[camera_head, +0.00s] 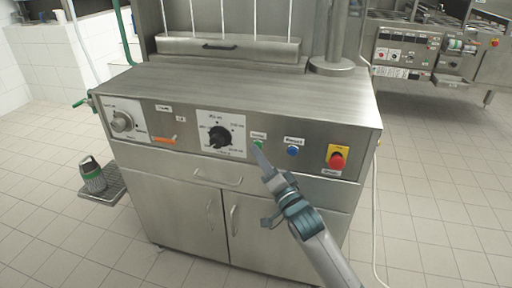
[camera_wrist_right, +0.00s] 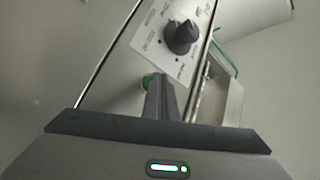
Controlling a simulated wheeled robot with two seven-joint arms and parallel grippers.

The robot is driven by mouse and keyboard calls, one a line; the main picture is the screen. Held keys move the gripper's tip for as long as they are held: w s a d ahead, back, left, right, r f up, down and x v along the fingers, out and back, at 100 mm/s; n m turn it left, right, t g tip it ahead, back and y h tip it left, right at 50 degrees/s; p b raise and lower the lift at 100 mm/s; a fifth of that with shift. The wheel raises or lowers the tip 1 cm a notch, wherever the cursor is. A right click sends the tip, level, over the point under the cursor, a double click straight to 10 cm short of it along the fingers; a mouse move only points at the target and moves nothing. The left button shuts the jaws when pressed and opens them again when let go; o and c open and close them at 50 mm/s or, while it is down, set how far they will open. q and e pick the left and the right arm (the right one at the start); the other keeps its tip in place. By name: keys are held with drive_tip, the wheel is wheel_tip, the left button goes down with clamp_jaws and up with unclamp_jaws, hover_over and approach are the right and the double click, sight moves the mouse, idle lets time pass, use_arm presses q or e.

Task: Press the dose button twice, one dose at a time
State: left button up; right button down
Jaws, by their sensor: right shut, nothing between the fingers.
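The machine's front panel (camera_head: 185,135) carries a green button (camera_head: 258,145) and a blue button (camera_head: 293,151). Their labels are too small to read, so I cannot tell which is the dose button. My right gripper (camera_head: 257,148) is shut and empty, its fingertips at the green button and partly covering it in the head view. In the right wrist view, the fingertips (camera_wrist_right: 161,82) are close beside the green-ringed button (camera_wrist_right: 147,80); I cannot tell if they touch. A grey and green cup (camera_head: 92,177) stands on a drip tray (camera_head: 117,186) at left. My left gripper is out of view.
A black dial (camera_head: 220,138) lies left of the green button and also shows in the right wrist view (camera_wrist_right: 181,38). A red knob (camera_head: 337,160) on a yellow plate is at the right. A silver dial (camera_head: 122,121) is at the panel's left. Drawer and door handles sit below.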

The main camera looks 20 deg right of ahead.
drive_tip(key=shift+s, duration=0.1)
drive_tip(key=shift+s+a+p, duration=0.35)
drive_tip(key=shift+s+p, duration=0.15)
drive_tip(key=shift+a, duration=0.1)
drive_tip(key=s+a+p, duration=0.2)
drive_tip(key=s, duration=0.1)
drive_tip(key=s+a+p, duration=0.1)
drive_tip(key=s, duration=0.1)
drive_tip(key=shift+a, duration=0.1)
idle(0.4)
idle(0.4)
